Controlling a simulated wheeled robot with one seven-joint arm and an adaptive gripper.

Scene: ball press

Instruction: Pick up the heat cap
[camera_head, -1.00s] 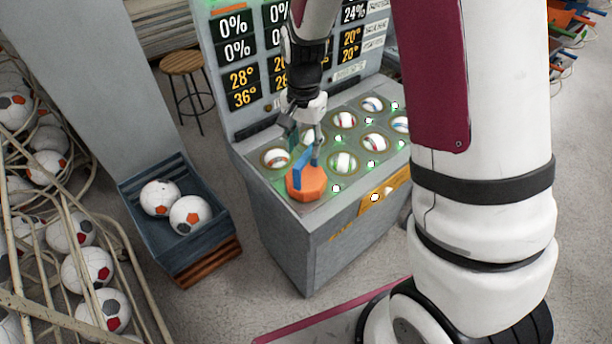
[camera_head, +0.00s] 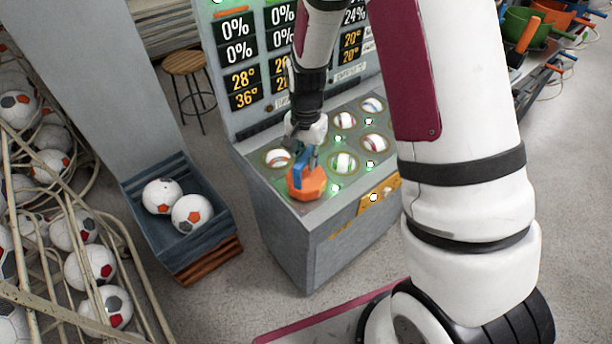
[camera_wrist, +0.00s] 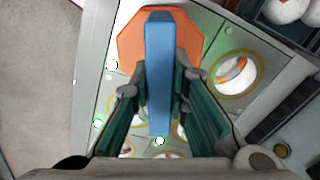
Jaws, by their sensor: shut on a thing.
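The heat cap is an orange octagonal lid (camera_head: 308,186) with an upright blue handle. In the head view it sits on the near left part of the press's top. My gripper (camera_head: 308,158) is above it with the fingers on the blue handle. In the wrist view the orange cap (camera_wrist: 128,50) lies beyond the blue handle (camera_wrist: 159,75), and my gripper (camera_wrist: 160,88) has its green-padded fingers on both sides of the handle, shut on it. The cap appears to rest on the top; any small gap beneath it cannot be told.
The press top (camera_head: 262,172) has several round wells with balls beside the cap. The display panel (camera_head: 240,60) rises behind. A blue bin (camera_head: 160,232) with two soccer balls stands at left, near a rack of balls (camera_head: 88,268). A stool (camera_head: 186,62) is behind.

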